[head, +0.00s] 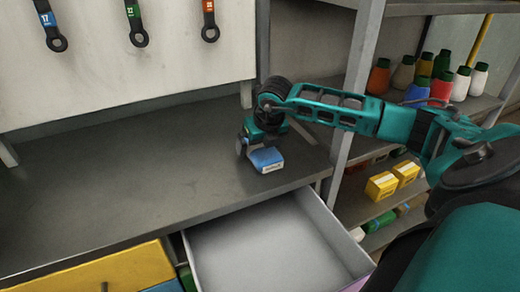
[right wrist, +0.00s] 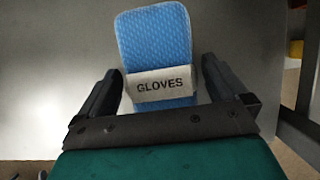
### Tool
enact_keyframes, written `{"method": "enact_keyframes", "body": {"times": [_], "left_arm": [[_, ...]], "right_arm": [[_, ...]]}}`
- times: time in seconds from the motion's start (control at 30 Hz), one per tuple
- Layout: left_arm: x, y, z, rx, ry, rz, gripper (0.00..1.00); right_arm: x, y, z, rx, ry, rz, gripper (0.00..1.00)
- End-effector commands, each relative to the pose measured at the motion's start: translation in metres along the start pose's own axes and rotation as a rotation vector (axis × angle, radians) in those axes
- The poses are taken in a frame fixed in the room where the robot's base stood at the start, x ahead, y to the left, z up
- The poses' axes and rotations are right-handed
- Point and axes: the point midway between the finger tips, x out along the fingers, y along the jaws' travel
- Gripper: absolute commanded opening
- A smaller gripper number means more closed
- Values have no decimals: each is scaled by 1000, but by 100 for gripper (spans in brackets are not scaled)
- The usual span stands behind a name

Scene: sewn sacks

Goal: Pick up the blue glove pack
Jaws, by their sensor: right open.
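The blue glove pack (head: 267,160) lies on the dark worktop, near its front edge, in the head view. In the right wrist view the blue pack (right wrist: 155,45) has a white band reading "GLOVES". My right gripper (head: 251,147) is low over the worktop at the pack. In the right wrist view its two dark fingers (right wrist: 160,85) are apart, one on each side of the pack's labelled end, with small gaps visible. My left gripper is in neither view.
An open, empty-looking grey drawer (head: 275,245) juts out below the worktop (head: 130,170). A yellow drawer front (head: 105,272) is at lower left. Wrenches hang on a white board (head: 120,55) behind. A shelf at right holds bottles (head: 440,88) and yellow boxes (head: 381,186). The worktop's left side is clear.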

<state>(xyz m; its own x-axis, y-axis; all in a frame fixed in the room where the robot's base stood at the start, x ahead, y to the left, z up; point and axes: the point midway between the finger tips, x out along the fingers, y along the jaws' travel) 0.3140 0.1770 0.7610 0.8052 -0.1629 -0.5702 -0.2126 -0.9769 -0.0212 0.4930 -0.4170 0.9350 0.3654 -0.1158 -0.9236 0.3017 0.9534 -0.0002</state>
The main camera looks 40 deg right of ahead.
Motion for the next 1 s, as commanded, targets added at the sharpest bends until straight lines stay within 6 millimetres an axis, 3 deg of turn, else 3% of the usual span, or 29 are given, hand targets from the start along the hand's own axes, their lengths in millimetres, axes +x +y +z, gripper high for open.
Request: {"method": "enact_keyframes", "body": {"times": [0.07, 0.53, 0.83, 1.0], "left_arm": [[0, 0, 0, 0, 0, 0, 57], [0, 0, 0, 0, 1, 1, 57], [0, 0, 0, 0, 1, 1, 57], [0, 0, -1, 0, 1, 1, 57]], "right_arm": [[0, 0, 0, 0, 0, 0, 97], [-1, 0, 0, 1, 0, 0, 52], [-3, 0, 1, 1, -1, 0, 52], [-15, 0, 7, 1, -3, 1, 52]]}}
